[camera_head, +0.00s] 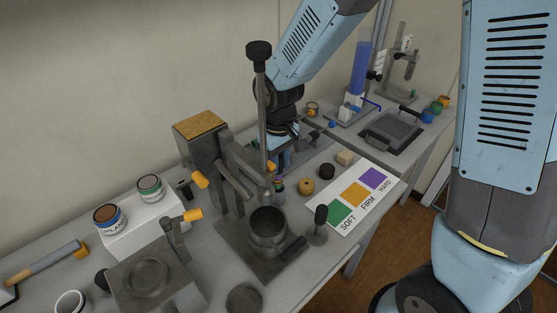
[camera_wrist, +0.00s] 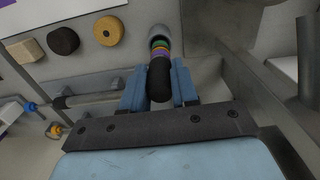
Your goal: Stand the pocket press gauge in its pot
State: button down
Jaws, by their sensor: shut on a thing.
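The pocket press gauge has a dark rounded end and purple, yellow and green bands; it shows in the wrist view (camera_wrist: 160,72) and, small, in the head view (camera_head: 278,186). My gripper (camera_wrist: 159,88) is shut on it, with one blue finger on each side. In the head view my gripper (camera_head: 283,160) is behind the tall press column. A grey round part shows at the gauge's far end; I cannot tell whether it is the gauge's own. A white open pot (camera_head: 72,302) stands at the lower left edge; I cannot tell whether it is the gauge's.
The metal press (camera_head: 259,120) and its steel cylinder (camera_head: 267,228) stand close in front of my gripper. A colour card (camera_head: 352,200), a dark puck (camera_head: 327,171) and a tan ring (camera_head: 306,187) lie to the right. Two tins stand on a white block (camera_head: 140,225) at left.

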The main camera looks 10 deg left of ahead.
jog(key=shift+w+f, duration=0.1)
jog(key=shift+f, duration=0.55)
jog(key=c, duration=0.8)
grip_release()
notch_tip(320, 180, up, 13)
jog(key=d+r+m+t, duration=0.1)
jog(key=d+r+m, duration=0.1)
jog(key=d+r, duration=0.45)
jog(key=s+d+r+m+t, duration=0.1)
jog(key=s+d+r+m, duration=0.1)
jog(key=d, duration=0.6)
jog(key=s+d+r+m+t, duration=0.2)
jog(key=s+d+m, duration=0.1)
jog(key=s+d, duration=0.2)
jog(key=s+d+r+m+t, duration=0.1)
jog(key=s+d+r+m, duration=0.1)
jog(key=d, duration=0.8)
jog(key=shift+s+d+r+m+t, duration=0.15)
jog(key=shift+s+r+m, duration=0.1)
jog(key=shift+s, duration=0.25)
jog(key=shift+s+d+r+m+t, duration=0.15)
jog(key=shift+s+m, duration=0.1)
jog(key=shift+s, duration=0.2)
